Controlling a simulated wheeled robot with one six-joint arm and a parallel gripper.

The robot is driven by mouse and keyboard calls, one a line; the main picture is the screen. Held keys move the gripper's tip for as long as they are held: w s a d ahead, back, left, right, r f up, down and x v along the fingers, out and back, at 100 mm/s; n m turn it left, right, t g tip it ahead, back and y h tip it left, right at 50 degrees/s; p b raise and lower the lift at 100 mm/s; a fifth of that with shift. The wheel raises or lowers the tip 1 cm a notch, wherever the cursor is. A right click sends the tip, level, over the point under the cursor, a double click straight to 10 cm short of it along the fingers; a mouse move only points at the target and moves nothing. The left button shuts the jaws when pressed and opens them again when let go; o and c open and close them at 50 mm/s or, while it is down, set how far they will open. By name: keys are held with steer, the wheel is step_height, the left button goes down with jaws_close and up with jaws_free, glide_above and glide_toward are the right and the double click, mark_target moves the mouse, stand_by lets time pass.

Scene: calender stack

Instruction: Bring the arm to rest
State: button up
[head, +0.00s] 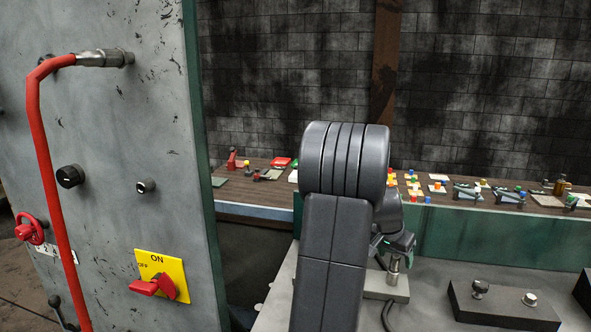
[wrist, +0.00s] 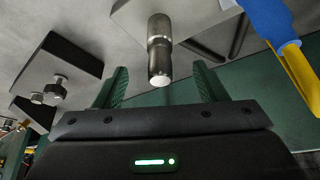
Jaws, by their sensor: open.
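My gripper (wrist: 160,88) shows in the wrist view with its two green fingers spread apart. A metal cylindrical fitting (wrist: 160,50) stands on a grey block (wrist: 128,14) and lies in line with the gap between the fingers. I see no finger touching it, but the depth between them is hard to judge. In the head view, the fitting (head: 393,272) is just below the end of my arm. My own arm link fills the middle of that view and hides part of the wrist.
A grey panel with a red hose (head: 42,140) and a yellow ON/OFF switch plate (head: 163,275) stands at left. A dark block with two knobs (head: 502,304) is at right. A cluttered bench (head: 230,207) runs behind. A blue and yellow object (wrist: 285,45) is close in the wrist view.

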mark_target(393, 263)
step_height(393, 263, up, 5)
steer(key=p, duration=0.2)
steer(key=shift+p, duration=0.3)
step_height(393, 263, down, 8)
steer(key=b, duration=0.5)
steer(key=shift+f, duration=0.1)
step_height(393, 263, up, 6)
steer(key=p, duration=0.5)
steer(key=shift+r+p, duration=0.2)
steer(key=shift+p, duration=0.15)
steer(key=shift+s, duration=0.1)
